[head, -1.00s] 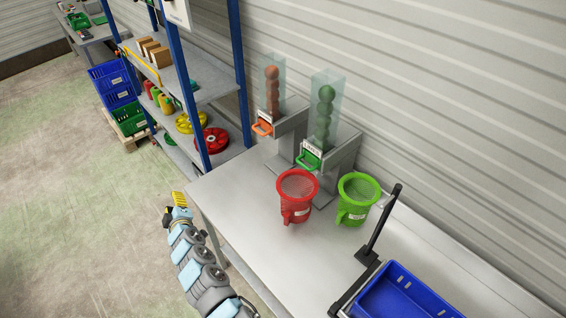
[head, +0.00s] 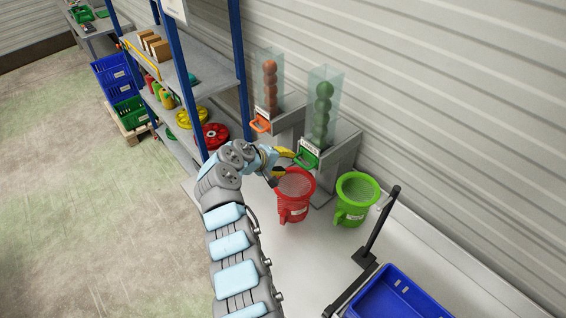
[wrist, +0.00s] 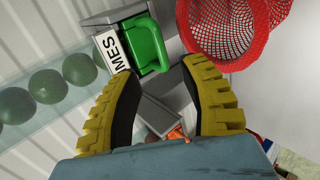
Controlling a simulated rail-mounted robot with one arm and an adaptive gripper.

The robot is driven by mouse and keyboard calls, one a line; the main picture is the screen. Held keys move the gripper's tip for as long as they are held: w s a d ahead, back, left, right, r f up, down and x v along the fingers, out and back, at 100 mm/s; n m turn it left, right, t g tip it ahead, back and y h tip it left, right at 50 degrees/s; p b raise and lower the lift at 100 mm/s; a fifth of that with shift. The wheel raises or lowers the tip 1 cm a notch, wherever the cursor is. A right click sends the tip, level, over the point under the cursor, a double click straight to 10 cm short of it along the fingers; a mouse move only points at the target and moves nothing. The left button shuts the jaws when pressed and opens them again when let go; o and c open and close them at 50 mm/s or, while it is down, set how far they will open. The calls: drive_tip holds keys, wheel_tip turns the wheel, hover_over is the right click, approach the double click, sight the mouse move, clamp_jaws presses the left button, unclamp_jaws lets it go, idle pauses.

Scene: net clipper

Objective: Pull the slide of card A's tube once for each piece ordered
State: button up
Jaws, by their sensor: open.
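A clear tube of green balls (head: 322,105) stands on a grey dispenser with a green slide handle (head: 307,158). A clear tube of orange-brown balls (head: 270,85) stands to its left, with an orange slide handle (head: 260,124). My gripper (head: 288,163) is open and empty, just left of the green handle. In the wrist view, the green handle (wrist: 150,45) shows ahead of and between the yellow fingertips, apparently not gripped. I cannot tell which tube is card A's.
A red mesh basket (head: 293,200) stands just below my gripper, and a green basket (head: 357,200) stands right of it. A black stand (head: 378,230) and a blue crate (head: 400,295) are at the right. A shelf rack (head: 190,85) stands left of the tubes.

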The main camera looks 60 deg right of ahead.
sight(299, 164)
drive_tip(key=shift+b+x, duration=4.3)
drive_tip(key=shift+x, duration=0.3)
drive_tip(key=shift+w, duration=0.15)
clamp_jaws()
